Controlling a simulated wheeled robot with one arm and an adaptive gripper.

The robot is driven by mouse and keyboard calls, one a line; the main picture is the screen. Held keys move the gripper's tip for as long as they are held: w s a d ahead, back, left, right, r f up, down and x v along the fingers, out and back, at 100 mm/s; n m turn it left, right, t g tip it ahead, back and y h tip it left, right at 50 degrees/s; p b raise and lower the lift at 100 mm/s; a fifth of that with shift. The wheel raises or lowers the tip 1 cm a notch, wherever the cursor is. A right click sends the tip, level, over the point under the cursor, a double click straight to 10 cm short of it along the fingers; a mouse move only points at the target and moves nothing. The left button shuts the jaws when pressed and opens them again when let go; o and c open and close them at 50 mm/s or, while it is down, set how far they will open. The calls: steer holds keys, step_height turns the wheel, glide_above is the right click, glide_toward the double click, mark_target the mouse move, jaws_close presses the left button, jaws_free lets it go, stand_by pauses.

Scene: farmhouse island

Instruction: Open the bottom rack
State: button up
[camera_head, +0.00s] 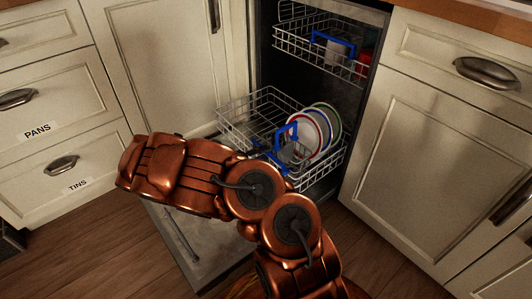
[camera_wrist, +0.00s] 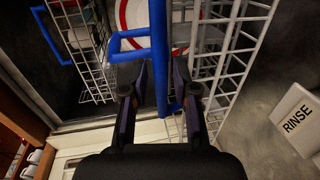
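The bottom rack (camera_head: 236,110) is a white wire basket, pulled out of the dishwasher over its lowered door (camera_head: 185,240). Plates (camera_head: 322,130) with coloured rims stand in it. Its blue handle (camera_head: 288,131) is at the front, partly behind my arm. In the wrist view, my gripper (camera_wrist: 160,82) has one dark finger on each side of the upright blue handle bar (camera_wrist: 159,35). The fingers are apart with the bar between them; whether they press on it I cannot tell. In the head view my arm hides most of the gripper.
The upper rack (camera_head: 300,42) with its own blue handle (camera_head: 335,45) sits higher in the dishwasher. Cabinets and drawers (camera_head: 50,100) flank it on both sides. Wooden floor (camera_head: 110,245) lies open in front. A RINSE label (camera_wrist: 297,119) shows in the wrist view.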

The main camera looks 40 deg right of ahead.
steer(key=a+r, duration=0.1)
steer(key=a, duration=0.8)
steer(key=shift+r, duration=0.35)
steer(key=shift+w+a+r, duration=0.1)
steer(key=s+r+m+g+y+p, duration=0.1)
steer(key=s+r+g+y+p, duration=0.1)
steer(key=s+r+p, duration=0.6)
steer(key=s+d+r+m+g+y+p, duration=0.15)
steer(key=r+p, duration=0.25)
steer(key=r, duration=0.8)
steer(key=s+r+m+g+y+p, duration=0.1)
steer(key=s+r+m+y+p, duration=0.1)
steer(key=s+r+p, duration=0.65)
steer(key=s+a+r+n+t+y+p, duration=0.1)
steer(key=s+a+r+y+p, duration=0.2)
steer(key=a+r+p, duration=0.3)
steer(key=s+a+r+n+t+y+p, duration=0.1)
steer(key=s+a+r+y+p, duration=0.3)
steer(key=r+p, duration=0.5)
steer(key=s+a+r+n+t+y+p, duration=0.1)
steer(key=s+a+r+p, duration=0.5)
steer(key=r, duration=0.8)
steer(key=a+n+y+p, duration=0.1)
steer(key=a+y, duration=0.1)
steer(key=a, duration=0.1)
steer(key=shift+s+n+p, duration=0.3)
steer(key=shift+s+n, duration=0.05)
